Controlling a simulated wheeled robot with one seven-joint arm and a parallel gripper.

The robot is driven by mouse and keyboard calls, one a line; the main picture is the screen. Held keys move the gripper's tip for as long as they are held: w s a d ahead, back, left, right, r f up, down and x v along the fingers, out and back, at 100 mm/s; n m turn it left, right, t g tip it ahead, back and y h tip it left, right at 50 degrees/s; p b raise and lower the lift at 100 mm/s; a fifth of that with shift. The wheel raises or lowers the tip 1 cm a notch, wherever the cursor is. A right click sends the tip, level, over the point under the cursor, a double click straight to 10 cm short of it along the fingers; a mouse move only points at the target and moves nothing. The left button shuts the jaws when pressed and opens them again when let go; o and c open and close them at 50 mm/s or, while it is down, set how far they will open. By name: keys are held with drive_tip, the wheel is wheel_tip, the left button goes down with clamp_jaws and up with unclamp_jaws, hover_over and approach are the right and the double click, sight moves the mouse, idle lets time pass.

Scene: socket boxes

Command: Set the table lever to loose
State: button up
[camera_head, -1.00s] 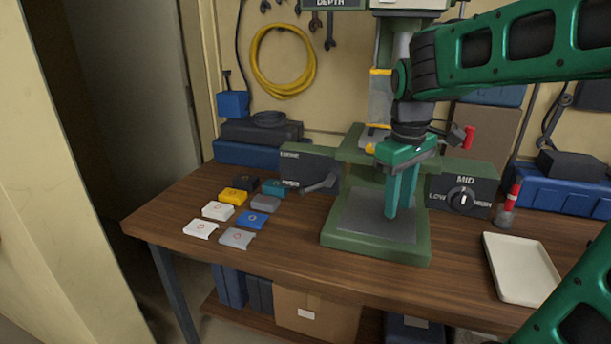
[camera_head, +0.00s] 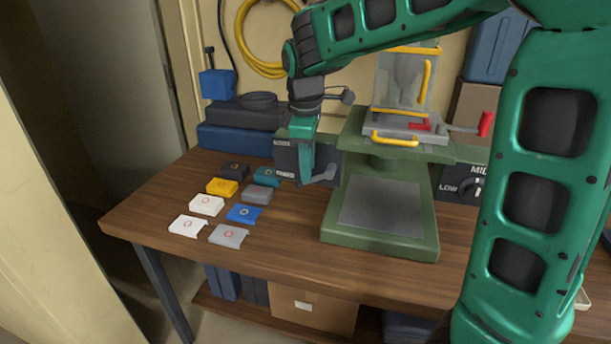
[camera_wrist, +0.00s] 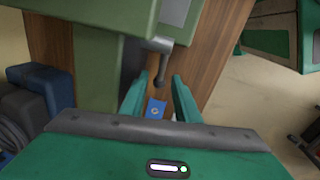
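The table lever (camera_head: 325,175) is a grey handle on a dark panel (camera_head: 322,158) at the left of the green drill press (camera_head: 385,236). It points down and to the right in the head view, by the panel's lower label. The panel's text is partly hidden by my gripper. My gripper (camera_head: 306,180) is green, points down and is just in front of the panel, beside the lever. In the wrist view my gripper (camera_wrist: 159,100) has its fingers apart with nothing held. There the lever (camera_wrist: 162,62) shows ahead, roughly in line with the gap; I cannot tell whether they touch.
Several coloured socket boxes (camera_head: 244,214) lie on the wooden table (camera_head: 285,225) at left. A dial panel (camera_head: 460,185) is on the press's right side, partly behind my arm. A red-handled lever (camera_head: 485,124) sticks out above it.

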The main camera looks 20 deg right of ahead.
sight(315, 177)
drive_tip(key=shift+w+d+f, duration=0.1)
drive_tip(key=shift+f, duration=0.8)
drive_tip(key=shift+w+d+f, duration=0.1)
drive_tip(key=shift+f, duration=0.75)
clamp_jaws()
